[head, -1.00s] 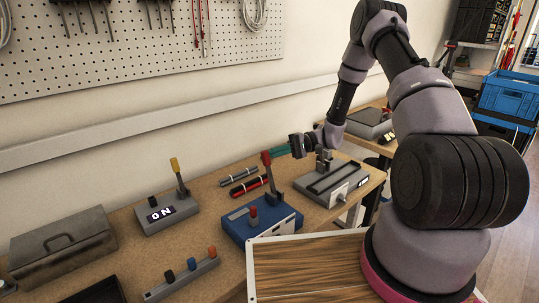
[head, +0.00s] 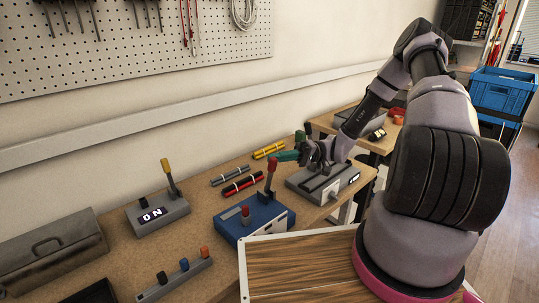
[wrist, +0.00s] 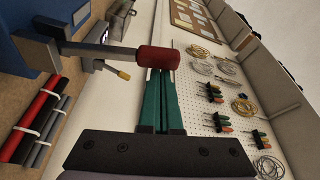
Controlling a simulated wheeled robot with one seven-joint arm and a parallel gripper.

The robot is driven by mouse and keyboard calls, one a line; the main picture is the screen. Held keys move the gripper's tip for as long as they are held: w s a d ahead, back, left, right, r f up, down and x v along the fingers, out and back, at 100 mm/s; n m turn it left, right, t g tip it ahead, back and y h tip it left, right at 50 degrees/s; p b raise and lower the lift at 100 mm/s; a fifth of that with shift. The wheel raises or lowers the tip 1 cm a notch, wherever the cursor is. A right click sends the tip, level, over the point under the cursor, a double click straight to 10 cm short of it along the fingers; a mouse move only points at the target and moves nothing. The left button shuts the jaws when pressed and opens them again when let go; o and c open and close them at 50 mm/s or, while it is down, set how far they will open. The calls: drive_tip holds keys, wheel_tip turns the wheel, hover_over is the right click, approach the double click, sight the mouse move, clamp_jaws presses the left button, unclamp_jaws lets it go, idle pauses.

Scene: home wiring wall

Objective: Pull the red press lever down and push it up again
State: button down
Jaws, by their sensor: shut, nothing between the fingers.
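The press is a blue box (head: 254,222) on the workbench with an upright lever topped by a red handle (head: 272,164). In the head view the lever leans slightly right at its top. The red handle (wrist: 158,58) and its metal shaft cross the wrist view sideways. My gripper (head: 280,156) has slim teal fingers, shut and empty, with the tips at the red handle. In the wrist view the gripper's tips (wrist: 158,74) end right at the handle's edge and part of them is hidden by it. I cannot tell if they press on it.
A grey box with an ON display (head: 153,214) and its own yellow-tipped lever stands left. A grey fixture (head: 320,184) lies under my wrist. Red, grey and yellow cable bundles (head: 268,150) lie behind. A row of coloured knobs (head: 184,264) sits in front.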

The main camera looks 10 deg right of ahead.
drive_tip(key=s+n, duration=0.1)
drive_tip(key=s+d+n, duration=0.1)
drive_tip(key=shift+s+d+f+n+y, duration=0.15)
drive_tip(key=shift+d+f+n+y, duration=0.1)
drive_tip(key=shift+f+n+y, duration=0.1)
drive_tip(key=shift+s+d+f+n+g, duration=0.3)
drive_tip(key=shift+s+d+n+g, duration=0.1)
drive_tip(key=shift+s+n, duration=0.25)
drive_tip(key=shift+s+d+f+n+g, duration=0.3)
drive_tip(key=shift+s+n+g, duration=0.1)
drive_tip(key=shift+n, duration=0.3)
